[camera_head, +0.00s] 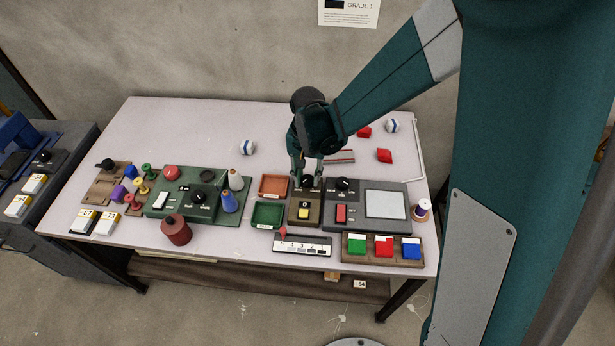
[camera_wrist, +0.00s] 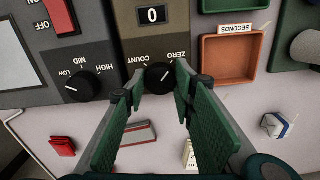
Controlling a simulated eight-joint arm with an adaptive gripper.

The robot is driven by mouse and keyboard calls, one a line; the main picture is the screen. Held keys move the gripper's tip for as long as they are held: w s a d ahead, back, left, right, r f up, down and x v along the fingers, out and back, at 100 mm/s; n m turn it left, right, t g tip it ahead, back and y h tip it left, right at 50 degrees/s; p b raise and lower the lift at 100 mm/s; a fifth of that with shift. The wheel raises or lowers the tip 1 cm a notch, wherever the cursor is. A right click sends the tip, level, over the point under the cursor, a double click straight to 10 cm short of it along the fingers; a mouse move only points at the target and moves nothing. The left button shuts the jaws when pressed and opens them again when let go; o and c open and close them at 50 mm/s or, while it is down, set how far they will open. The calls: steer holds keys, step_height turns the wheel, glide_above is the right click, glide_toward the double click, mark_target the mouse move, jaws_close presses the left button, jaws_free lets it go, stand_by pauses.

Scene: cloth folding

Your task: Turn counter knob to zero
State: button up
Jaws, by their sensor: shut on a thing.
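The counter knob (camera_wrist: 159,78) is a round black knob on a dark panel, between the printed words COUNT and ZERO in the wrist view. Its white pointer line appears slanted toward the ZERO side. The counter box (camera_head: 304,219) stands near the table's middle, and its small display (camera_wrist: 152,15) reads 0. My gripper (camera_wrist: 157,88) is shut on the counter knob, with one green-padded finger on each side. In the head view my gripper (camera_head: 306,172) comes down over the back of the box and largely hides the knob.
A panel with a LOW, MID, HIGH knob (camera_wrist: 82,87) and a red switch (camera_head: 341,213) adjoins the box. An orange tray (camera_head: 273,186) and a green tray (camera_head: 267,215) sit on the other side. Red pieces (camera_head: 384,156) lie behind. The table's back left is clear.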

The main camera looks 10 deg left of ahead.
mark_target(308, 179)
steer(key=o, duration=0.9)
steer(key=shift+r, duration=0.2)
steer(key=shift+r, duration=5.85)
